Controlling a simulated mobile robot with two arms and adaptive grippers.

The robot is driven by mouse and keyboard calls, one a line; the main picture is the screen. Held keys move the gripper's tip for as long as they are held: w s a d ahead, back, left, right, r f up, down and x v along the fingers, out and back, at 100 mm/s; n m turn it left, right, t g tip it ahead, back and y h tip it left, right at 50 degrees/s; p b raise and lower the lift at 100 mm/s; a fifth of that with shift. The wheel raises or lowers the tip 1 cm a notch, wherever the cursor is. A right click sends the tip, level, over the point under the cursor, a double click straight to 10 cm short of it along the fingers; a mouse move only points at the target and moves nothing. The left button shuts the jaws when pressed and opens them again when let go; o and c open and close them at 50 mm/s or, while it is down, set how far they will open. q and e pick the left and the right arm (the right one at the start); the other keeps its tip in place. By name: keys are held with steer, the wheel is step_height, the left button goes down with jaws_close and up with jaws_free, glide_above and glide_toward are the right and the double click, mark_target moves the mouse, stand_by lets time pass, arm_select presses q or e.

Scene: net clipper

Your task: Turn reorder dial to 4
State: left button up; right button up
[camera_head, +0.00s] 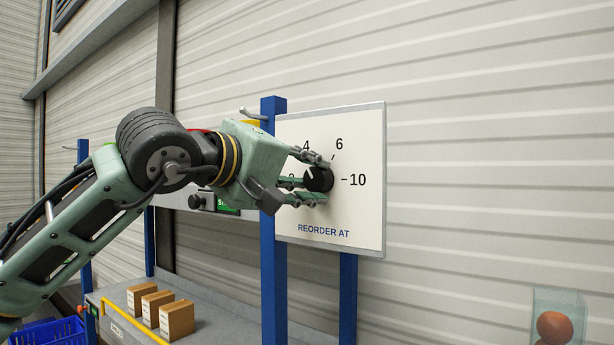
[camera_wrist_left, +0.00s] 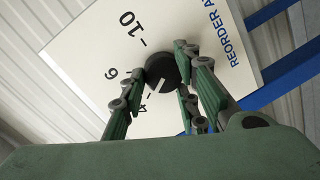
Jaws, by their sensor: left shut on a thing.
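The reorder dial is a round black knob (camera_head: 319,180) with a white pointer line, on a white panel (camera_head: 352,222) marked "REORDER AT". The numbers 4, 6 and 10 show around it, and another number at its left is partly hidden by my fingers. My right gripper is not in view.
Blue posts (camera_head: 272,290) carry the panel. A second black knob (camera_head: 196,201) sits on another panel behind my arm. Below, several brown boxes (camera_head: 179,318) stand on a grey bench (camera_head: 215,325). A clear container (camera_head: 560,305) with reddish round things is at the lower right.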

arm_select(q)
steer(key=o, duration=0.8)
steer(key=shift+s+r, duration=0.1)
steer(key=shift+r, duration=0.4)
steer(key=shift+c, duration=0.2)
steer(key=shift+o, duration=1.3)
steer(key=shift+d, duration=0.15)
steer(key=shift+f, duration=0.2)
steer(key=shift+a+f, duration=0.1)
steer(key=shift+a, duration=0.15)
steer(key=shift+s+a, duration=0.15)
steer(key=shift+s, duration=0.05)
steer(key=v, duration=1.1)
steer(key=shift+s, duration=0.2)
